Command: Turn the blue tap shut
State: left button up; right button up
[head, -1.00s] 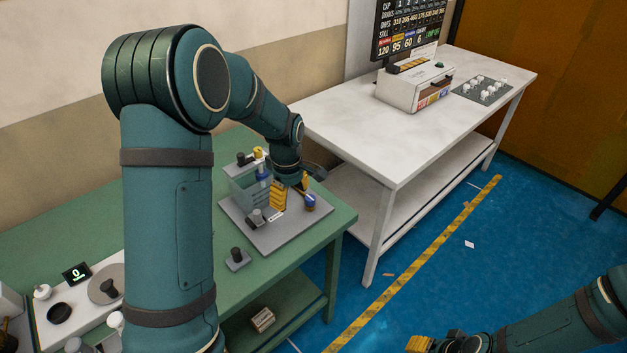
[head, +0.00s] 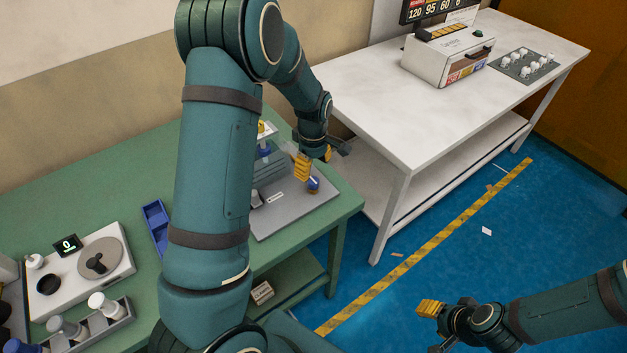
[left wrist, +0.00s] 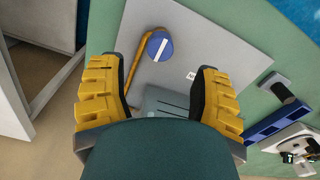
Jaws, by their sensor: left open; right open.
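The blue tap (head: 313,184) is a round blue knob with a white bar across its top. It stands near the right corner of a grey base plate (head: 290,212) on the green table. In the left wrist view the tap (left wrist: 160,46) shows ahead of my fingers, beside a yellow pipe (left wrist: 138,70). My left gripper (head: 314,163) is open above and near the tap. Its yellow fingers (left wrist: 159,70) show spread apart and empty in the left wrist view; contact with the tap is not visible. My right gripper (head: 434,326) is open over the blue floor, far from the tap.
A blue tray (head: 156,227) and a white unit with a round disc (head: 100,258) are further left. A white table (head: 420,110) stands behind, right.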

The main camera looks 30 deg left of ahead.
aim_at(313, 180)
pick_arm(q)
notch_tip(313, 180, down, 6)
jog(key=shift+f, duration=0.1)
dwell(0.4)
grip_shut()
